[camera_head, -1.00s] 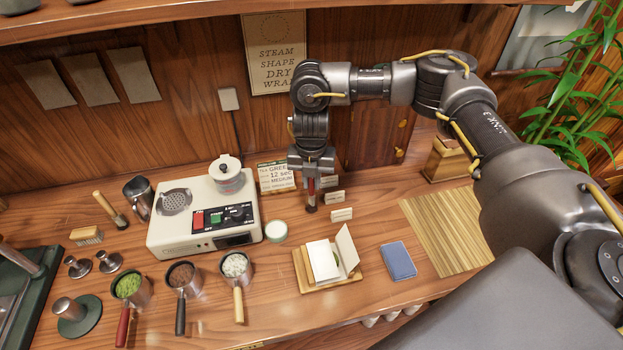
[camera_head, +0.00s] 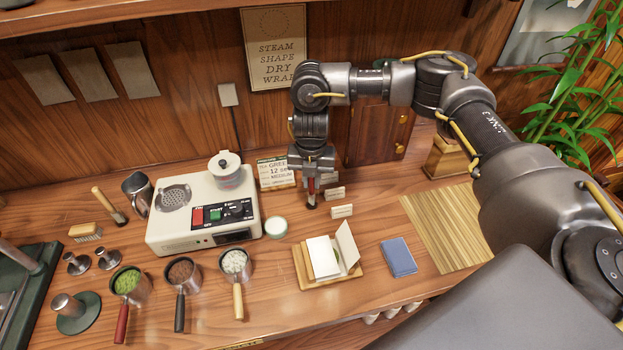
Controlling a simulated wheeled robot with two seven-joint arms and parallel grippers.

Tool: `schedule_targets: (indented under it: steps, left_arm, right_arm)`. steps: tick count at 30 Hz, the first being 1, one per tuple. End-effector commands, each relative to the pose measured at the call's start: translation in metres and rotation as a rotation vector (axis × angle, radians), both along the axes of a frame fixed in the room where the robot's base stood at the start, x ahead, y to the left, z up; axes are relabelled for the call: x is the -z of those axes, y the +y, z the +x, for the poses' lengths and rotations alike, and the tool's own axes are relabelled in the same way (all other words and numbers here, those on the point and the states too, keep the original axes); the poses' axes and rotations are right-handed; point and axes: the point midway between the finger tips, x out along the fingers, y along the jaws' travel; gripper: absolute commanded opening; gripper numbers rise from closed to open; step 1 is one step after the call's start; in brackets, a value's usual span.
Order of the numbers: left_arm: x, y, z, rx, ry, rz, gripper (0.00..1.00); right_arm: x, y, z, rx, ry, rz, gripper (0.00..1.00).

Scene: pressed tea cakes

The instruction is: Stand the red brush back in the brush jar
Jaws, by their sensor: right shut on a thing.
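My right gripper (camera_head: 312,176) points straight down near the back of the counter, right of the white steamer. It is shut on the red brush (camera_head: 311,186), which hangs upright with its dark bristle end low, close to the counter. I cannot tell whether the bristles touch the wood. A dark metal cup (camera_head: 137,190) left of the steamer may be the brush jar; I cannot tell for sure. A brush with a wooden handle (camera_head: 108,205) leans beside it. My left gripper is not in view.
The white steamer (camera_head: 170,228) stands left of my gripper. Small cards (camera_head: 342,211) stand just right of the brush.

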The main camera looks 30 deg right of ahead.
Motion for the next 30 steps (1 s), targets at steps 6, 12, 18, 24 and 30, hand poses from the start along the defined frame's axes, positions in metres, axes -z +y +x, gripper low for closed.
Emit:
schedule_targets:
  steps: [6, 12, 18, 24, 30]
  left_arm:
    - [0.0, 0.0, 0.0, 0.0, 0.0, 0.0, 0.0]
    - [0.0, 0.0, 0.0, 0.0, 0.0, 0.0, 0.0]
    - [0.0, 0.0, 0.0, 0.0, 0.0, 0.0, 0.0]
    - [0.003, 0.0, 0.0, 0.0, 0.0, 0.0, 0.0]
    - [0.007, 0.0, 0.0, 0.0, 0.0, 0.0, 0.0]
  right_arm:
    - [0.0, 0.0, 0.0, 0.0, 0.0, 0.0, 0.37]
    - [0.0, 0.0, 0.0, 0.0, 0.0, 0.0, 0.41]
    - [-0.007, 0.0, 0.001, 0.0, -0.004, 0.0, 0.41]
    - [-0.041, 0.001, 0.0, -0.001, -0.007, -0.001, 0.41]
    - [-0.079, 0.002, -0.002, -0.001, -0.005, -0.001, 0.41]
